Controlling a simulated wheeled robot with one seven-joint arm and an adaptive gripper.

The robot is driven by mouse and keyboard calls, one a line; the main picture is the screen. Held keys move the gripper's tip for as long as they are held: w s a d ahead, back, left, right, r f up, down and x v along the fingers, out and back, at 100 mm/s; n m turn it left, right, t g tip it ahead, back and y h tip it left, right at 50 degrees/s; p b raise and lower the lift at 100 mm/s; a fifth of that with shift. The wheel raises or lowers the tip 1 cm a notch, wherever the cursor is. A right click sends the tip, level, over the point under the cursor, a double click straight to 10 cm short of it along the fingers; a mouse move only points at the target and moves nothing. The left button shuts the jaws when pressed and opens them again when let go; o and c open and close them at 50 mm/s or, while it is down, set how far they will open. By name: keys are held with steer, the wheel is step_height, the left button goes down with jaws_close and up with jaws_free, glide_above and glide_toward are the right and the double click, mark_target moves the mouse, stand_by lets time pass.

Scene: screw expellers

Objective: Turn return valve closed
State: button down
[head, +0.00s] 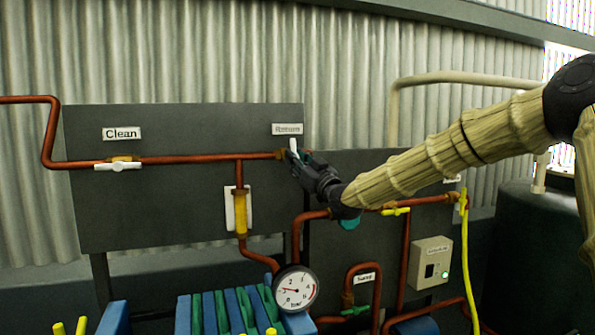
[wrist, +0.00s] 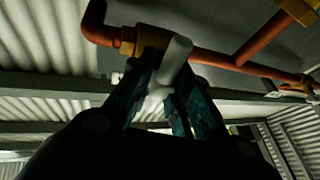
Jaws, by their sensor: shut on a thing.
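The return valve's white handle (head: 293,145) stands roughly upright on the copper pipe, under the label that appears to read Return (head: 287,129). My gripper (head: 295,158) reaches in from the right and is shut on the handle. In the wrist view the white handle (wrist: 176,56) sticks out between the dark fingers of my gripper (wrist: 160,88). The brass valve body (wrist: 130,42) is on the pipe behind it. The fingers hide part of the handle and the valve body.
The Clean valve's white handle (head: 118,166) lies along the pipe at left. A pressure gauge (head: 295,288), a yellow-handled valve (head: 396,211) and a yellow hose (head: 465,255) are below and right. A grey control box (head: 430,262) and dark tank (head: 515,250) stand at right.

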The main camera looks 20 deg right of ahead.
steer(key=shift+r+m+h+b, duration=0.3)
steer(key=shift+m+b, duration=0.15)
steer(key=shift+m, duration=0.25)
steer(key=shift+r+t, duration=0.1)
steer(key=shift+t, duration=0.2)
steer(key=c, duration=1.4)
jaws_free()
steer(key=shift+w+a, duration=0.1)
steer(key=shift+f, duration=0.25)
steer(key=shift+f, duration=0.1)
steer(key=shift+s+f, duration=0.15)
steer(key=shift+s, duration=0.2)
steer(key=v, duration=1.1)
steer(key=shift+s, duration=0.15)
